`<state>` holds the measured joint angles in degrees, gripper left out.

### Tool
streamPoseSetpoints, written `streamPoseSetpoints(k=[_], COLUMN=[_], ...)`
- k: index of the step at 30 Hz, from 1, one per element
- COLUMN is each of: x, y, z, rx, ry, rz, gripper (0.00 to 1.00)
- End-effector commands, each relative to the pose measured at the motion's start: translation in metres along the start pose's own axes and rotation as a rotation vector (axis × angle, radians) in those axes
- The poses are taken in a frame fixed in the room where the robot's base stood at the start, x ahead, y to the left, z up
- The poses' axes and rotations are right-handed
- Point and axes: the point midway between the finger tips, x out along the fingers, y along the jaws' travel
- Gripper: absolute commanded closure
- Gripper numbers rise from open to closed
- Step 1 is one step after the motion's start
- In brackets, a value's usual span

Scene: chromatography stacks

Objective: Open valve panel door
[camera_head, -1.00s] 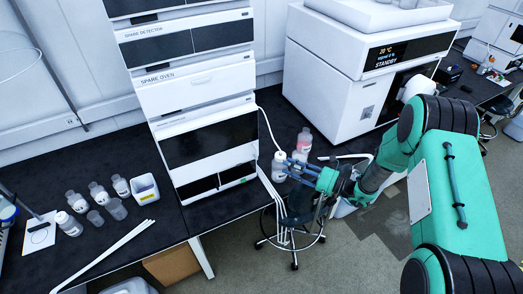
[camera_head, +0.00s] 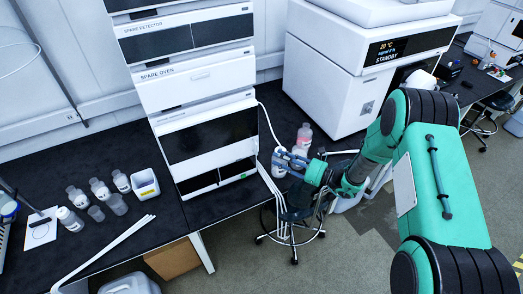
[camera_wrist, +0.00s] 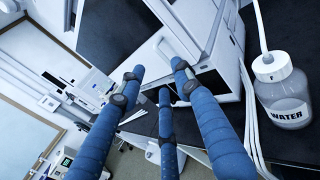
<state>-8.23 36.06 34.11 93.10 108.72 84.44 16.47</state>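An instrument stack (camera_head: 197,97) stands on the black bench, with modules marked SPARE DETECTOR and SPARE OVEN. Below the oven is a module with a wide dark front panel (camera_head: 210,136), and under it one with smaller dark panels (camera_head: 198,184). No label I can read marks a valve panel door, so I cannot tell which front it is. My gripper (camera_head: 281,160) is to the right of the stack's lower part, apart from it. In the wrist view my gripper (camera_wrist: 159,76) has its three blue fingers spread and empty, pointing toward a white instrument housing.
A WATER bottle (camera_wrist: 285,98) stands close to the fingers, at right in the wrist view. A pinkish bottle (camera_head: 304,138) and white tubing are near it. A large STANDBY instrument (camera_head: 330,85) stands right. A stool (camera_head: 292,225) stands below; small bottles are left of the stack.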

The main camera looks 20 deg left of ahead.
Motion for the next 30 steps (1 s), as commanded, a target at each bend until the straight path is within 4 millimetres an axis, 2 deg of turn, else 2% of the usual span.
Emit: streamPoseSetpoints(k=[6,15,21,30], x=[0.038,0.078,0.089,0.091], y=[0.001,0.0,0.0,0.0], z=[0.001,0.001,0.001,0.001], rx=[-0.003,-0.002,-0.001,-0.001], ry=[-0.002,-0.001,-0.001,-0.001], rz=[0.003,0.001,0.001,0.0], gripper=[0.67,0.67,0.67,0.67])
